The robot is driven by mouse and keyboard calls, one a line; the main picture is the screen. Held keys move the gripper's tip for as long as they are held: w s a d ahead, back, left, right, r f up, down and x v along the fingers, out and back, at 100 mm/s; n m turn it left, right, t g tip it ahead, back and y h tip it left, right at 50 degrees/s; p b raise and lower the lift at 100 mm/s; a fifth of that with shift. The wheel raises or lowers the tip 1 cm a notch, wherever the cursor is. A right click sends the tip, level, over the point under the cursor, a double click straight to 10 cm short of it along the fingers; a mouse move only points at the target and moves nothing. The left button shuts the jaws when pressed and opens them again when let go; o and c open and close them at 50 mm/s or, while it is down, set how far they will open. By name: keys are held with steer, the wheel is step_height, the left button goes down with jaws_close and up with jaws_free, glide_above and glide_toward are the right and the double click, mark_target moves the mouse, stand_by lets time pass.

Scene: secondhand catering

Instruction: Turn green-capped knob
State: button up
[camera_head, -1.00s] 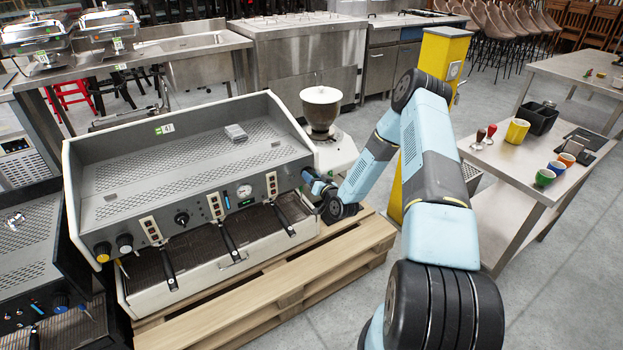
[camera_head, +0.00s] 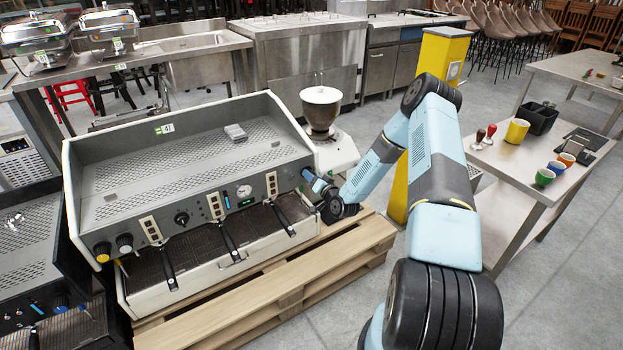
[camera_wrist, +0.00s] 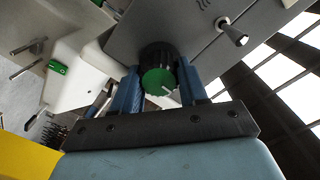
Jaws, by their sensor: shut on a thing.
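The green-capped knob (camera_wrist: 159,80) shows in the wrist view, a black knob with a green face and a white pointer mark, on the grey front panel of the espresso machine (camera_head: 190,165). My gripper (camera_wrist: 160,88) is shut on the knob, one blue finger on each side of it. The pointer mark slants toward the lower right of the knob's face in the wrist view. In the head view my gripper (camera_head: 312,178) is at the right end of the machine's panel, and the knob is hidden there behind my gripper and wrist.
A toggle lever (camera_wrist: 232,33) stands on the panel near the knob. A grinder (camera_head: 322,110) stands right behind the machine. The machine rests on a wooden pallet (camera_head: 270,300). A yellow post (camera_head: 440,60) and a steel table with cups (camera_head: 500,160) are to the right.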

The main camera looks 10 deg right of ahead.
steer(key=o, duration=1)
steer(key=shift+o, duration=0.2)
steer(key=shift+d, duration=0.1)
steer(key=v, duration=1.3)
steer(key=shift+s, duration=0.3)
